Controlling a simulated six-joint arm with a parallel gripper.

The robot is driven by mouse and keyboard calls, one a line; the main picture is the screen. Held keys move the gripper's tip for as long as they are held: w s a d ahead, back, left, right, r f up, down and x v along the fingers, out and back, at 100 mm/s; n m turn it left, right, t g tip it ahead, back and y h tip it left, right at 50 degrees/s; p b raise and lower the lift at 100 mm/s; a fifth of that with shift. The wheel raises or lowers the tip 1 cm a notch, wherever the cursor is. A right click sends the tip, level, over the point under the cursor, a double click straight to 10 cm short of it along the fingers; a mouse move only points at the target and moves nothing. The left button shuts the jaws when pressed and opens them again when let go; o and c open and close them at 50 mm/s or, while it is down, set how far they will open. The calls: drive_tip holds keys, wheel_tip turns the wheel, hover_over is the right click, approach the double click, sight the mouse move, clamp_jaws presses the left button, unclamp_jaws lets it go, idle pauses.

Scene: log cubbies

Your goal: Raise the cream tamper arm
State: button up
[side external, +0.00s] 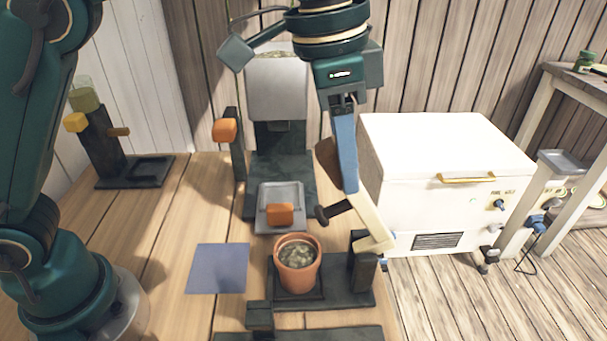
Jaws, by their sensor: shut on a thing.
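The cream tamper arm (371,221) slants up and left from the dark post (362,265) of its stand. A dark tamper head (331,212) sticks out from its left side, above and to the right of a terracotta pot (298,273) filled with greenish material. The pot stands on the tamper's dark base (345,293). My gripper (350,184) points down with its blue fingers and is shut on the upper end of the cream arm. The fingers hide that end, so the exact contact cannot be seen.
A grey grinder-like machine (280,85) with orange handles stands behind the pot. A white chest (440,150) stands close on the right. A dark stand (105,150) with a yellow block is at the back left. A blue-grey mat (217,268) lies left of the pot.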

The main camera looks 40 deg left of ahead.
drive_tip(key=shift+w, duration=0.1)
drive_tip(key=shift+w+d+r, duration=0.25)
drive_tip(key=shift+w+d, duration=0.45)
drive_tip(key=shift+d, duration=0.05)
drive_tip(key=o, duration=1.1)
drive_tip(key=shift+c, duration=0.2)
drive_tip(key=shift+s+a, duration=0.1)
drive_tip(key=shift+s, duration=0.05)
